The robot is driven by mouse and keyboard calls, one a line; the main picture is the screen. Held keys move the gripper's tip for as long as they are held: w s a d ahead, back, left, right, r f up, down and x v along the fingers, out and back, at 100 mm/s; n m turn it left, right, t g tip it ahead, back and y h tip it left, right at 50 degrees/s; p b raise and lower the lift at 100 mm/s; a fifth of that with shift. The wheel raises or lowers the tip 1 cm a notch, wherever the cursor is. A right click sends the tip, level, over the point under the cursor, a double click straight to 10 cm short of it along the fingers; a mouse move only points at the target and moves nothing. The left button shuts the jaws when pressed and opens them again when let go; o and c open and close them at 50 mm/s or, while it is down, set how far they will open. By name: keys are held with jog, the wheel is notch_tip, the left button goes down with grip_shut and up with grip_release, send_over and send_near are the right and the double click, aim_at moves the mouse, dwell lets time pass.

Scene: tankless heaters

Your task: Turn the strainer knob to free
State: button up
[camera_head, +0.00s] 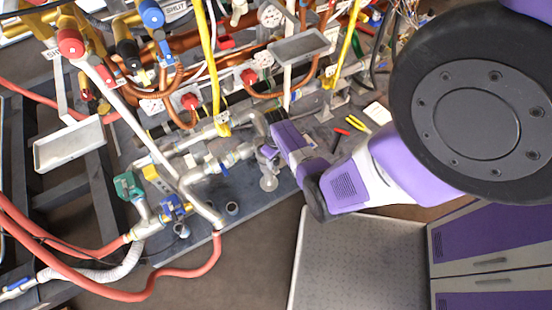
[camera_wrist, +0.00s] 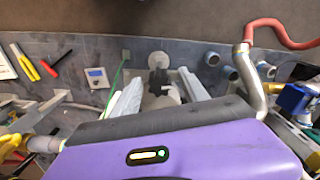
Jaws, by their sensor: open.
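My gripper (camera_head: 268,153) reaches in among the pipes from the right, low over the grey slab. In the wrist view my gripper (camera_wrist: 156,82) shows two pale fingers spread apart. A dark, lobed knob-like part (camera_wrist: 158,77) lies between them, with a light cylindrical body just behind it. It looks like the strainer knob, but I cannot be sure. I cannot tell whether either finger touches it. A round pale disc (camera_wrist: 158,60) shows beyond it. In the head view my gripper and wrist hide most of this spot.
Silver pipes (camera_head: 205,180) with a blue valve handle (camera_head: 178,208) run close on the left. Yellow and copper pipes crowd behind. Yellow pliers (camera_head: 355,122) lie on the slab to the right. Red hoses (camera_head: 130,293) curve at the front left.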

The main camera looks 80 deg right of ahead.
aim_at(276, 159)
jog(key=shift+r, duration=0.1)
notch_tip(276, 159, up, 8)
jog(key=shift+f+p, duration=0.2)
jog(key=shift+p, duration=0.7)
